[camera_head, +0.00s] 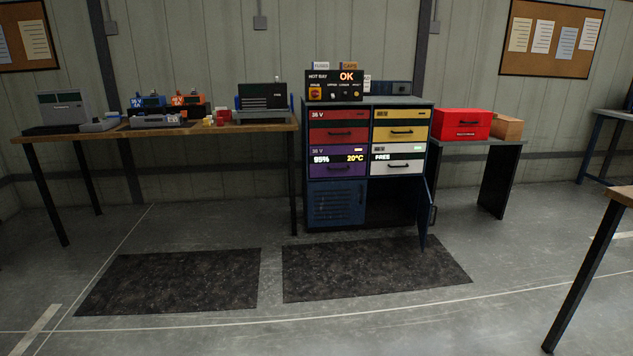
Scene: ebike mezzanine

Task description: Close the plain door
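A dark blue cabinet (337,221) stands against the wall in the middle of the head view, with red, yellow, purple and white drawers above and two lower compartments. The plain door (426,208) is at the lower right of the cabinet. It is hinged on the right and stands open, swung out toward me and seen nearly edge-on. The dark compartment behind it (391,207) is exposed. The lower left door (337,203) has louvre slots and is shut. My gripper is not in view.
A dark mat (375,270) lies on the floor before the cabinet, with another mat (172,281) to its left. A long workbench (220,129) stands left. A small table with a red box (462,124) stands right. A table leg (583,275) is near right. The floor ahead is clear.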

